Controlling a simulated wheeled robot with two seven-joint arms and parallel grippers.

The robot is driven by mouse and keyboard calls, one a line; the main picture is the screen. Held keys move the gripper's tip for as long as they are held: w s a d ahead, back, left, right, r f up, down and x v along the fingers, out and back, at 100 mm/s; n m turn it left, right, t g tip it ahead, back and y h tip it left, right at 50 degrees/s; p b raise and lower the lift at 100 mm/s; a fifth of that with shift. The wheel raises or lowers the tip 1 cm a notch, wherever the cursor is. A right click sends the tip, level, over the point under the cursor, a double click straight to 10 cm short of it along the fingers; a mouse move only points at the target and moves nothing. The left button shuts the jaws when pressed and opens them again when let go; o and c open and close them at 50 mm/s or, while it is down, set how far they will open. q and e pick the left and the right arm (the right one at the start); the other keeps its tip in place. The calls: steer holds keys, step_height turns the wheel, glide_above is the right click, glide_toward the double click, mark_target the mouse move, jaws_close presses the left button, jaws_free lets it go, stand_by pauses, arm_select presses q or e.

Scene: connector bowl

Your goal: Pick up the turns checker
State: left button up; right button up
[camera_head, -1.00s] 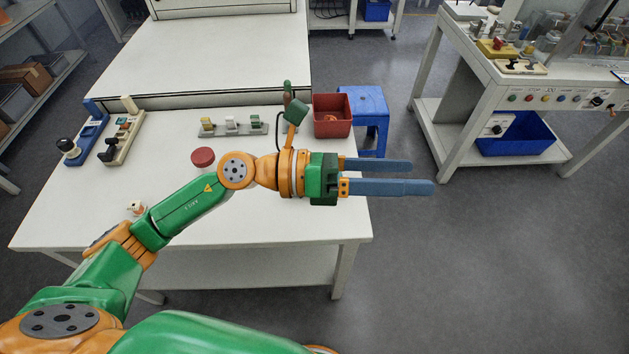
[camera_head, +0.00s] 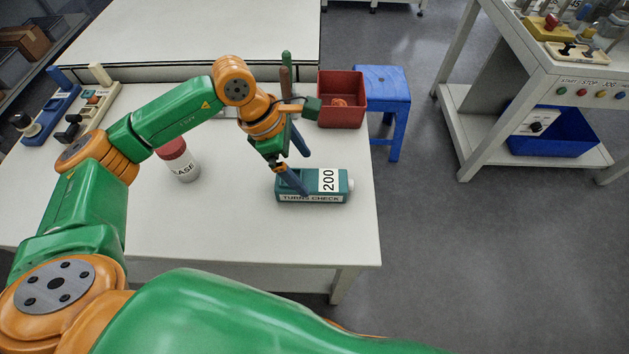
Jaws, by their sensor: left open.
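The turns checker (camera_head: 330,187) is a teal box with a white label reading "TURNS CHECK", a "200" tag and a pale knob at its right end. It lies near the right front part of the white table (camera_head: 240,225). My left gripper (camera_head: 304,172) is open, with blue fingers pointing down at the box's left half. The near finger overlaps the box in the picture and the far finger shows behind it. I cannot tell whether either finger touches it. My right gripper is not in view.
A red-lidded jar (camera_head: 183,168) stands left of the turns checker. A red bin (camera_head: 342,88) sits at the table's right back, beside a blue stool (camera_head: 388,95). Devices (camera_head: 88,108) line the left edge. The table front is clear.

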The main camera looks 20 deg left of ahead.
mark_target(308, 179)
arm_select(q)
steer(key=x, duration=0.2)
steer(key=p+x, duration=0.1)
steer(key=x, duration=0.1)
steer(key=p+x, duration=0.1)
steer(key=shift+w+a+f, duration=0.15)
steer(key=shift+a+f, duration=0.1)
steer(key=shift+f, duration=0.3)
steer(key=shift+d+f, duration=0.1)
steer(key=shift+f, duration=0.2)
steer(key=c, duration=1.6)
